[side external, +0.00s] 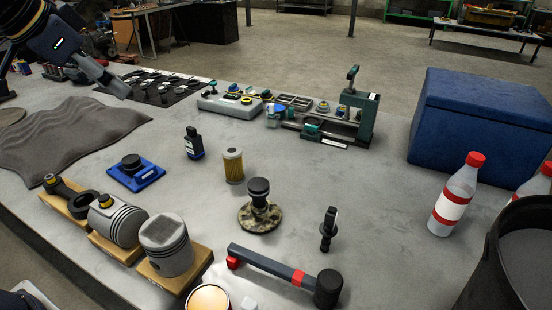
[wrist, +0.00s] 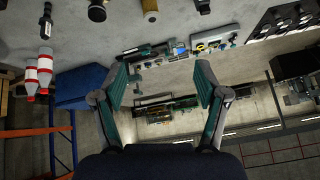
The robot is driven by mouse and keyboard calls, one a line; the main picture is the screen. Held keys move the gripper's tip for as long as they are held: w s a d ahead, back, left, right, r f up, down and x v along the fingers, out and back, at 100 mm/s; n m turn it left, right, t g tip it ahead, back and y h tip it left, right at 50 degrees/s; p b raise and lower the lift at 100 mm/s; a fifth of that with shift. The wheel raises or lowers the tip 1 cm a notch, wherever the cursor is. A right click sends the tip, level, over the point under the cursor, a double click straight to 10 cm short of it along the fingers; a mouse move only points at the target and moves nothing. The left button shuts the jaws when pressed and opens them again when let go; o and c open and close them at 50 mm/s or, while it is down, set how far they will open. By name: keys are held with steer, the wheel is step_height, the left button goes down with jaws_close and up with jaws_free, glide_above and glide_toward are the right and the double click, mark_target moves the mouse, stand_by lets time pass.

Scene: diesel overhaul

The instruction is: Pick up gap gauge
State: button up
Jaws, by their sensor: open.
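I cannot tell for certain which thing is the gap gauge. A small dark upright tool (side external: 328,230) stands alone on the grey bench, right of the black-knobbed piece with a mottled round base (side external: 260,208); it also shows at the top left of the wrist view (wrist: 46,16). A small black and blue upright item (side external: 194,143) stands left of the yellow filter (side external: 233,165). My gripper (wrist: 162,84) is open and empty, its fingers spread wide. In the side view it is at the top left, above the bench and far from these items.
A blue box (side external: 485,125) and red-capped bottles (side external: 455,195) stand at the right. A green bench fixture (side external: 358,115) is at the back. Pistons on wooden blocks (side external: 168,245) and a hammer (side external: 290,275) lie in front. The bench around the dark tool is partly clear.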

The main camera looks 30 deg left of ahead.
steer(key=w+a, duration=0.3)
steer(key=w, duration=0.7)
steer(key=n+g, duration=0.1)
steer(key=g, duration=0.2)
glide_above(189, 130)
steer(key=s, duration=0.5)
step_height(189, 130, down, 16)
steer(key=f, duration=0.1)
steer(key=shift+h, duration=0.3)
steer(key=x, duration=0.9)
steer(key=shift+w+a+f, duration=0.15)
steer(key=shift+w+a, duration=0.05)
steer(key=shift+a, duration=0.1)
steer(key=shift+x, duration=3.1)
steer(key=shift+a, duration=0.1)
steer(key=shift+c, duration=0.4)
steer(key=shift+w, duration=0.1)
jaws_close()
